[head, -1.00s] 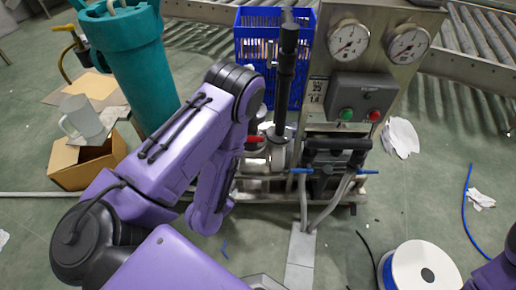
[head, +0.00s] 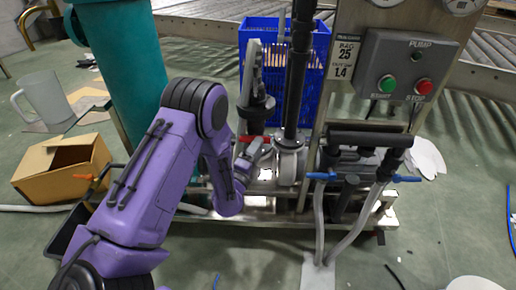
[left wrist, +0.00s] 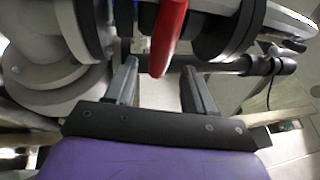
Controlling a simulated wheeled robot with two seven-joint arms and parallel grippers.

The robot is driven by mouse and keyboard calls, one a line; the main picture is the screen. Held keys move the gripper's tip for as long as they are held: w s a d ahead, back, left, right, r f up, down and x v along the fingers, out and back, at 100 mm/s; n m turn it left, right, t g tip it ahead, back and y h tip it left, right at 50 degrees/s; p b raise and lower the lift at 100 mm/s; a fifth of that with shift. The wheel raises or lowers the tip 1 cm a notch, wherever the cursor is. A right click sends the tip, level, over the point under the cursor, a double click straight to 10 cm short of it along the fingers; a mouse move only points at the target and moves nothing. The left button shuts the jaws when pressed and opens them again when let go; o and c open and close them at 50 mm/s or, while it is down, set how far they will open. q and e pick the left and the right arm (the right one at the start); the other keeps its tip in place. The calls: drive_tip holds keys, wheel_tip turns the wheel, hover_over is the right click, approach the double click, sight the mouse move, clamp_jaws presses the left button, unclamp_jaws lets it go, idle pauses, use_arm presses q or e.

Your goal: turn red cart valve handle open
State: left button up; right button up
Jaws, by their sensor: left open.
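The red valve handle (head: 254,139) shows small on the cart's pipework in the head view, just right of my left forearm. In the left wrist view the red handle (left wrist: 168,38) hangs down from the top centre, between dark round pipe flanges. My left gripper (left wrist: 158,78) is open, with one finger to each side of the handle's lower end in that picture. I cannot tell whether a finger touches it. In the head view my left gripper (head: 256,152) is beside the handle and partly hidden. My right gripper is out of view.
The steel cart carries a control box (head: 405,70) with green and red buttons. Blue handles (head: 322,176) sit on pipes to the right. A blue crate (head: 262,60) stands behind, a teal cylinder (head: 120,70) and cardboard box (head: 62,165) at left. The floor in front is mostly clear.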

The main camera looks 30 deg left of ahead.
use_arm(q)
drive_tip(key=shift+x, duration=1.25)
clamp_jaws()
